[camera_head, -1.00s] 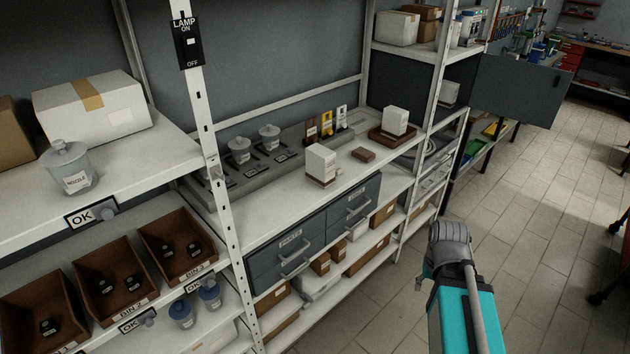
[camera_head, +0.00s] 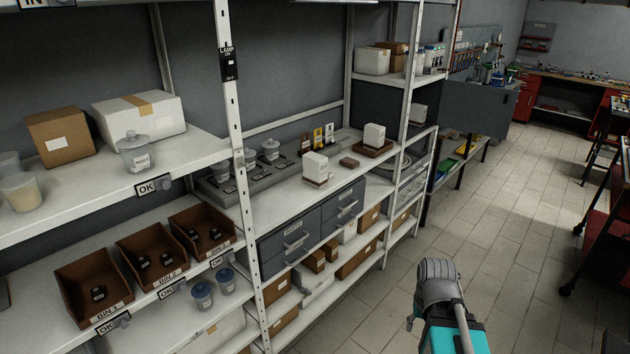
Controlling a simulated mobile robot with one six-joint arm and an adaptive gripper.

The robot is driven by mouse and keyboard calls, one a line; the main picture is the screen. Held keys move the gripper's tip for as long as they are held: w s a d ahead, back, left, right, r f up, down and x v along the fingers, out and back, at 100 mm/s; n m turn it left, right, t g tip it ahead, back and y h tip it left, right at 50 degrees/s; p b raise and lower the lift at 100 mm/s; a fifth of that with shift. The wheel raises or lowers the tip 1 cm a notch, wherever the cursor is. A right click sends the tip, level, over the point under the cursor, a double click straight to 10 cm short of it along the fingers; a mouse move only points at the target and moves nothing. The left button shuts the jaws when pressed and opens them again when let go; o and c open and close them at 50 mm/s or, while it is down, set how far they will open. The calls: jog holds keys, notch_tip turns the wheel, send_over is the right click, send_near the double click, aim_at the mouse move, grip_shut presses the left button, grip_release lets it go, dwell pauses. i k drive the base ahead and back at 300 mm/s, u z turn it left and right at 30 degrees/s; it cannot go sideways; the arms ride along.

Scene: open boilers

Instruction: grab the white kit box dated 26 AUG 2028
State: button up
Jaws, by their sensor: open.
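Two small white boxes stand on the shelf top above the grey drawers. The nearer white box (camera_head: 315,165) is left of centre on the bare white shelf and has a brown band near its base. The farther white box (camera_head: 374,135) stands in a brown tray (camera_head: 388,150) at the shelf's right end. Any dates on them are too small to read, so I cannot tell which is dated 26 AUG 2028. Only part of my arm shows, at the lower right, away from the shelf. My gripper's fingers are not visible.
A small brown block (camera_head: 349,162) lies between the boxes. Grey drawers (camera_head: 292,238) are below them. A white shelf upright (camera_head: 236,150) stands left, another upright (camera_head: 402,140) right. Brown bins (camera_head: 92,283) fill the lower left. The tiled floor (camera_head: 500,210) at right is open.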

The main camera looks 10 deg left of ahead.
aim_at(315, 167)
jog(key=k, duration=0.35)
jog(key=u, duration=1.15)
jog(key=i, duration=1)
